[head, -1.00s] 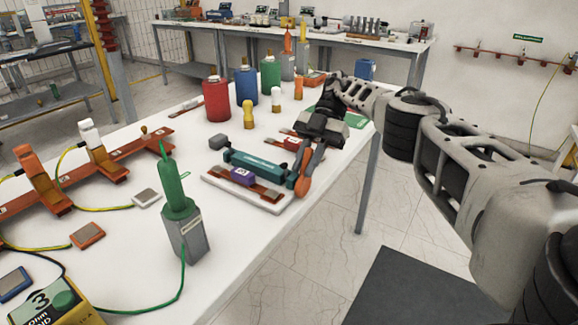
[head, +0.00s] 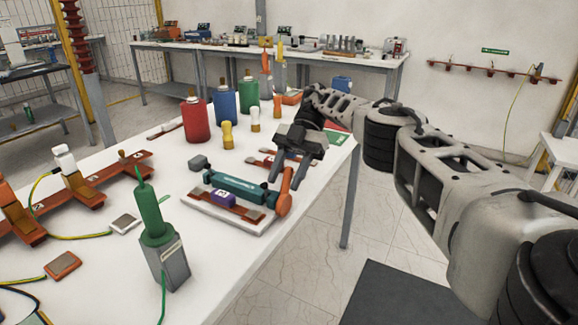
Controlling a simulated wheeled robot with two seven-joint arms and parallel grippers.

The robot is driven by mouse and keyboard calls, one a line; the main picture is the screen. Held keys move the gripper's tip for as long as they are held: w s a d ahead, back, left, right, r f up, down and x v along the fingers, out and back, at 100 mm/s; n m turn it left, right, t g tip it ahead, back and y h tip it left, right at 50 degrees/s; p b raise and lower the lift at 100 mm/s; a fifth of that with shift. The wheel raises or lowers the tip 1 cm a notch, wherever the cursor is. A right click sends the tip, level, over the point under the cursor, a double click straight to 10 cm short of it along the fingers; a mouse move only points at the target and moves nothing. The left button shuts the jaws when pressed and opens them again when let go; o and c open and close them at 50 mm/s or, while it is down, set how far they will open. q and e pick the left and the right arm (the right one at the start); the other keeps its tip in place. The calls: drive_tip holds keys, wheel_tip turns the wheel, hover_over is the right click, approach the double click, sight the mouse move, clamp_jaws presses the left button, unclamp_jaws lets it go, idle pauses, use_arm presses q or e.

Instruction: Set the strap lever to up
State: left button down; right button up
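A device on a white base (head: 229,219) has a teal cylinder (head: 235,185), a purple block (head: 222,198) and brown strips. An orange lever (head: 284,196) stands at its right end, its upper part pointing up toward my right gripper; I take it for the strap lever. My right gripper (head: 285,177) points down just above and behind the lever, its two fingers spread. The lever's top shows between the fingertips; I cannot tell whether they touch it. My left gripper is not in view.
A green probe in a grey holder (head: 169,262) stands at the front. Red (head: 195,120), blue (head: 224,107) and green (head: 249,96) bottles stand behind the device. Orange clamps on a brown bar (head: 86,190) are left. The table's edge runs close along the device's right.

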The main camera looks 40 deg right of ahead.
wheel_tip(320, 180, up, 2)
drive_tip(key=shift+d+r, duration=0.1)
drive_tip(key=shift+s+a+r+p, duration=0.2)
drive_tip(key=shift+s+p, duration=0.1)
drive_tip(key=shift+p, duration=0.1)
drive_tip(key=s+a+r, duration=0.8)
drive_tip(key=s+r, duration=0.1)
drive_tip(key=s, duration=0.1)
drive_tip(key=shift+s+a+b, duration=0.2)
drive_tip(key=shift+s+b, duration=0.05)
drive_tip(key=shift+b, duration=0.05)
